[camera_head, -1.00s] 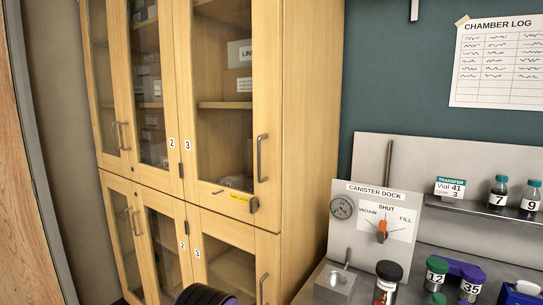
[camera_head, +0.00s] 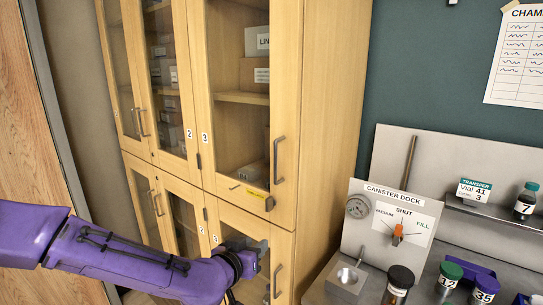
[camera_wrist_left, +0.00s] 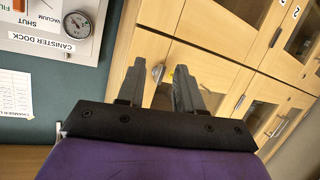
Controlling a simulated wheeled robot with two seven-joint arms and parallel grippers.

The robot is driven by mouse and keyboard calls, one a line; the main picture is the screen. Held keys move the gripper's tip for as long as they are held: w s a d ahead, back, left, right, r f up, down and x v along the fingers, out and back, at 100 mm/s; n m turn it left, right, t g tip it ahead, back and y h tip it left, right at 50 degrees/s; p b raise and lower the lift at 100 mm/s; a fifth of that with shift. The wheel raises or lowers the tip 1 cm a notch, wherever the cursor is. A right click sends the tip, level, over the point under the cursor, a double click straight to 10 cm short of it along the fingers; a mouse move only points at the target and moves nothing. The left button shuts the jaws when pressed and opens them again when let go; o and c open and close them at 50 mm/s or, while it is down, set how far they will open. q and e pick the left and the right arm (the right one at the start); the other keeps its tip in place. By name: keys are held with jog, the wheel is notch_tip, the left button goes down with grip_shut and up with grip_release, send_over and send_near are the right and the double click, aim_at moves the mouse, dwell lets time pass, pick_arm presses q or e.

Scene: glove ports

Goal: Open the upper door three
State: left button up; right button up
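Upper door three (camera_head: 203,100) is a wooden-framed glass door on the tall cabinet in the head view, marked with a "3" on its left edge. It stands shut. Its vertical grey bar handle (camera_head: 278,160) is on its right side. My left gripper (camera_head: 258,248) is below this door, in front of the lower door. In the left wrist view its two fingers (camera_wrist_left: 157,88) are apart with nothing held. My right gripper is not in view.
Lower door three (camera_head: 284,245) is shut, with its own bar handle (camera_head: 277,281). To the right stands the canister dock (camera_head: 357,235) with a gauge, an orange-pointer valve and several vials near it. A wooden panel (camera_head: 30,150) is at the far left.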

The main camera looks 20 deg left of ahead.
aim_at(275, 162)
pick_arm(q)
notch_tip(275, 162, up, 18)
jog(key=f+m+t+h+p, duration=0.1)
jog(key=m+t+h, duration=0.1)
jog(key=t, duration=0.1)
jog(key=w, duration=0.3)
jog(key=w+d, duration=0.1)
jog(key=w, duration=0.2)
jog(key=w+r, duration=0.1)
jog(key=w, duration=0.2)
jog(key=shift+w+d, duration=0.25)
jog(key=shift+w, duration=0.1)
jog(key=shift+w+f, duration=0.1)
jog(key=shift+w, duration=0.4)
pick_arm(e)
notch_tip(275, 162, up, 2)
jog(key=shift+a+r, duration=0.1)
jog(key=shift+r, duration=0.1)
pick_arm(q)
jog(key=shift+d, duration=0.1)
jog(key=shift+c, duration=0.4)
grip_shut()
jog(key=shift+f, duration=0.1)
